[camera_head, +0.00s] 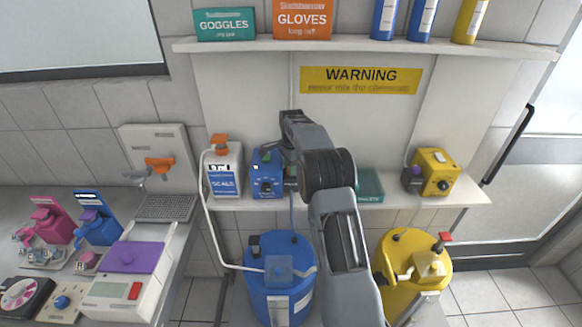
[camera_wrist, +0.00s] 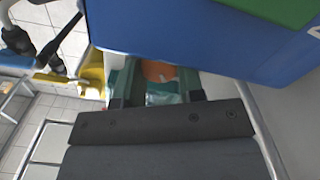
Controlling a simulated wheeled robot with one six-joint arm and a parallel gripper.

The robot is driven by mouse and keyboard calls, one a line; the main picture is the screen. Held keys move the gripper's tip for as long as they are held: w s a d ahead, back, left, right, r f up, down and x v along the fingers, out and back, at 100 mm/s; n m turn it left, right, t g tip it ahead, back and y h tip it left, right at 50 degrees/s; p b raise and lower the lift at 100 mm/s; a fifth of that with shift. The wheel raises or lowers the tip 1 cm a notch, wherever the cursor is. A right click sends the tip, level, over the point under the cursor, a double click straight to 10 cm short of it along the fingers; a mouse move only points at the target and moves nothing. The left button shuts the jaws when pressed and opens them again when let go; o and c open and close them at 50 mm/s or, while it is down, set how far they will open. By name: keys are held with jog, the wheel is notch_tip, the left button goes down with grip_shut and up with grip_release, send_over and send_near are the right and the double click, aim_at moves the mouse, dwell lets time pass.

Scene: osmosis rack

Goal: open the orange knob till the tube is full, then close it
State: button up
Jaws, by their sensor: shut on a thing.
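My gripper (camera_wrist: 157,85) shows its two teal fingers in the wrist view, shut on an orange part between them, which I take for the orange knob (camera_wrist: 157,70). Only a small piece of it shows below a large blue box (camera_wrist: 210,40). A pale, see-through area (camera_wrist: 162,94) lies just under the orange; I cannot tell whether it is the tube. In the head view my arm reaches to the shelf, right of the blue box (camera_head: 266,175), and hides the held knob. The tube's fill level cannot be seen.
A white bottle with an orange cap (camera_head: 221,170) stands left of the blue box. A teal box (camera_head: 369,186) and a yellow box (camera_head: 431,173) are to the right. Blue (camera_head: 280,275) and yellow (camera_head: 415,265) drums stand below. Another orange handle (camera_head: 159,164) is on the left.

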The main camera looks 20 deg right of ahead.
jog(key=o, duration=0.9)
jog(key=shift+r, duration=0.1)
notch_tip(320, 180, up, 6)
jog(key=p, duration=0.4)
jog(key=shift+d+r, duration=0.1)
jog(key=shift+r, duration=0.9)
